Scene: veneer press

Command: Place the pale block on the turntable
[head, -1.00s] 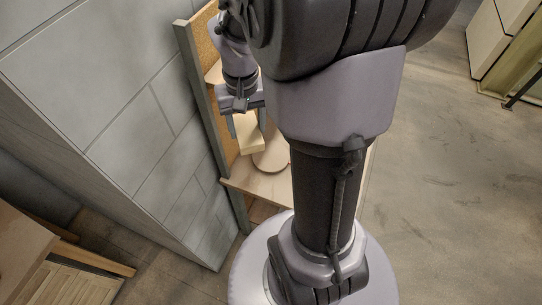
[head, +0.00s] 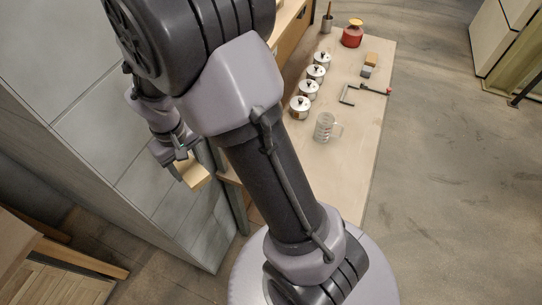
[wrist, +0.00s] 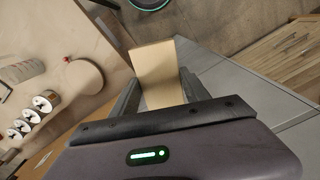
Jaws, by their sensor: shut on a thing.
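The pale block (head: 195,177) is a plain light-wood piece held in my gripper (head: 184,164), left of the bench in the head view. In the wrist view the block (wrist: 156,68) sits between both fingers, which press its sides; it stands out beyond the fingertips. A round pale disc, apparently the turntable (wrist: 86,78), lies on the bench left of the block in the wrist view. Its top looks empty. The block is apart from it. In the head view the disc is hidden behind my arm.
The bench (head: 352,150) carries several lidded canisters (head: 300,106), a clear mug (head: 325,126), a clamp (head: 365,92), small blocks (head: 371,59) and a red pot (head: 352,36). A grey panelled surface (head: 115,130) is close on the left. Open floor (head: 450,190) lies right.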

